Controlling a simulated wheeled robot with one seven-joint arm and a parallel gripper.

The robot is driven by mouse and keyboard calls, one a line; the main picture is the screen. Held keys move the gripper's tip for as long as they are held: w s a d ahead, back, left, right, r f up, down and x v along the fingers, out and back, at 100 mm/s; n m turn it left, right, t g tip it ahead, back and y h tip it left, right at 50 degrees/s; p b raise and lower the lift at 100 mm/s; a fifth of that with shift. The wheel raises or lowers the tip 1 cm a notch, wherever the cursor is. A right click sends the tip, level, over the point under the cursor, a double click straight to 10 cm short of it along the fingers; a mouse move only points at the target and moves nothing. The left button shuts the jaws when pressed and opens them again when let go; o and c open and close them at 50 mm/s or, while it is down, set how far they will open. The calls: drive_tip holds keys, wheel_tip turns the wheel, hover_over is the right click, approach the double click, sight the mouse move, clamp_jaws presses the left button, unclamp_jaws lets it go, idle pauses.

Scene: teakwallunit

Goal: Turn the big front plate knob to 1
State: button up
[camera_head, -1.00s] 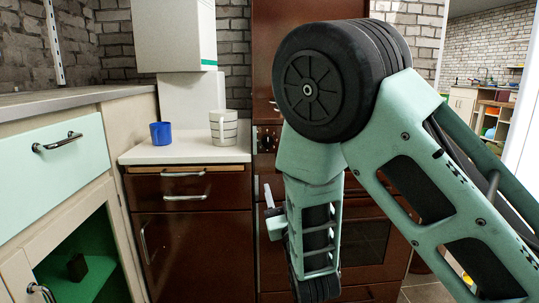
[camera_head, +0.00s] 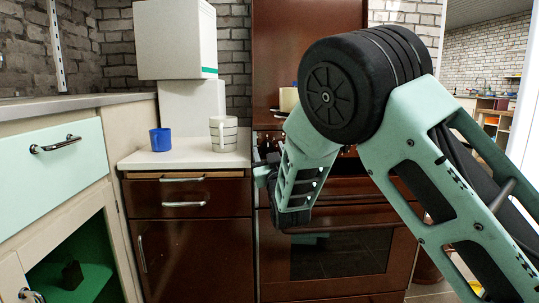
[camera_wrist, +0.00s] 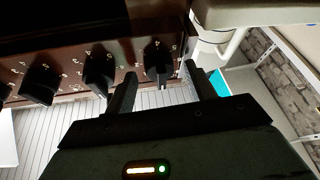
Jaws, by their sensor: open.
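A dark stove front (camera_head: 335,255) stands in the middle of the head view; my arm covers much of its knob panel. In the wrist view the brown panel (camera_wrist: 75,72) carries a row of black knobs with small white numbers. One knob (camera_wrist: 158,58) stands just beyond my open gripper (camera_wrist: 160,78), roughly in line with the gap between its fingers; I cannot tell whether they touch it. Two more knobs (camera_wrist: 98,65) (camera_wrist: 40,84) lie to the left. I cannot tell which knob is the big front plate's. In the head view my gripper (camera_head: 262,172) is at the panel's left end.
A white counter (camera_head: 180,160) left of the stove holds a blue cup (camera_head: 160,139) and a striped mug (camera_head: 223,134). A brown drawer cabinet (camera_head: 190,240) is below. A pale pot (camera_head: 288,99) shows partly behind my arm on the stove.

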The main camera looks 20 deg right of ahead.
drive_tip(key=c, duration=1)
drive_tip(key=shift+f+m+h+b, duration=0.1)
drive_tip(key=shift+m+h+b, duration=0.3)
drive_tip(key=shift+m, duration=0.1)
drive_tip(key=m+h+b, duration=0.1)
drive_tip(key=m, duration=0.1)
drive_tip(key=m+h+b, duration=0.1)
drive_tip(key=m+b, duration=0.1)
drive_tip(key=m, duration=0.1)
drive_tip(key=shift+w+a+f+h, duration=0.1)
drive_tip(key=shift+h, duration=0.3)
drive_tip(key=shift+a+m+g+h+b, duration=0.1)
drive_tip(key=shift+m+g+h+b, duration=0.6)
drive_tip(key=shift+m, duration=1.05)
drive_tip(key=shift+a+m+g+h+b, duration=0.1)
drive_tip(key=shift+m+h+b, duration=0.4)
drive_tip(key=shift+m+h, duration=0.95)
drive_tip(key=shift+m+y, duration=0.35)
drive_tip(key=shift+m, duration=0.25)
drive_tip(key=o, duration=1)
drive_tip(key=shift+r, duration=0.2)
